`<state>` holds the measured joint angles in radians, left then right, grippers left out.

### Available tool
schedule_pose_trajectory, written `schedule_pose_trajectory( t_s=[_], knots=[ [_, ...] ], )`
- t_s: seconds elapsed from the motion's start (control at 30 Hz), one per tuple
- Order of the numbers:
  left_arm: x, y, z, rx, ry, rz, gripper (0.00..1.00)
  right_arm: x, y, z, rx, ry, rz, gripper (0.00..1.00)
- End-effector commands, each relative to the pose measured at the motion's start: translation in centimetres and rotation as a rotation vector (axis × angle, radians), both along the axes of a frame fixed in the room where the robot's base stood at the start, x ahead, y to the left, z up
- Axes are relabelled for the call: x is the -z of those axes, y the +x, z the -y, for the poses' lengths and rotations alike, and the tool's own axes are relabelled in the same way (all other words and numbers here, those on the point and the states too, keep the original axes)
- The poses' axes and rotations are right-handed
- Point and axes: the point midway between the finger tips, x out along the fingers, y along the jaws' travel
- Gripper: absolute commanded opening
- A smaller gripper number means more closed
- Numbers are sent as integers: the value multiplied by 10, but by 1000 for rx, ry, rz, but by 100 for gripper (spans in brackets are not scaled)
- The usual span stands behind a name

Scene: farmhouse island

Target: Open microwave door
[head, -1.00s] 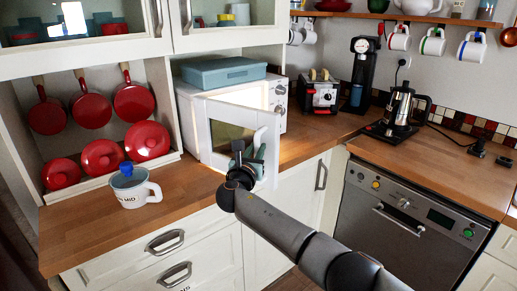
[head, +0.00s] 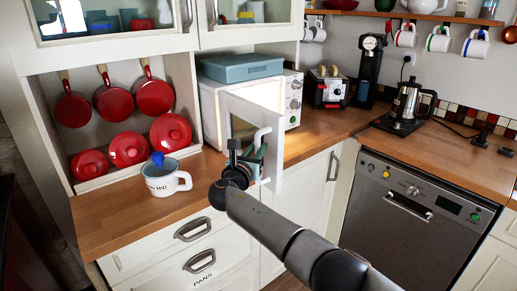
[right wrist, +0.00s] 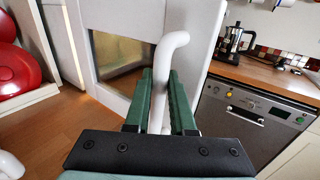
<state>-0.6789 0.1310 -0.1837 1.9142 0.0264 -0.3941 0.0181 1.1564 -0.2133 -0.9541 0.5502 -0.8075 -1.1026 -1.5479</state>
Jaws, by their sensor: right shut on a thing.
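The white microwave (head: 292,97) stands on the wooden counter under the wall cabinet. Its door (head: 276,168) is partly open, swung out toward me, hinged on the left. The door also shows in the right wrist view (right wrist: 203,40), with its dark window. The white bar handle (head: 263,133) is on the door's outer face near its free edge. My right gripper (head: 250,160) is shut on the handle. In the right wrist view its green fingers (right wrist: 160,100) lie on both sides of the handle (right wrist: 167,52). My left gripper is not in view.
A blue-grey box (head: 240,67) lies on the microwave. A mug (head: 162,184) stands on the counter left of the door. Red pans and lids (head: 128,148) fill the left niche. A toaster (head: 327,88) stands right of the microwave. Counter to the right is partly clear.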

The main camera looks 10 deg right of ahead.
Motion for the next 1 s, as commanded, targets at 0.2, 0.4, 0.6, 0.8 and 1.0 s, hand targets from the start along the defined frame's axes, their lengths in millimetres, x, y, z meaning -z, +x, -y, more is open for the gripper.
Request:
schedule_pose_trajectory(
  t_s=[0.2,0.4,0.6,0.8,1.0],
  knots=[
    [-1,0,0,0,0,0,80,-5,1,-5,-14,-1,7,0],
    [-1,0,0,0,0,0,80,-5,2,-5,-15,-1,9,0],
    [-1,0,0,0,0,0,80,-6,2,-5,-16,-1,9,0],
    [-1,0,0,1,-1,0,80,-6,2,-5,-15,-1,9,34],
    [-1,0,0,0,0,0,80,-3,1,-3,-9,-1,5,52]
  ],
)
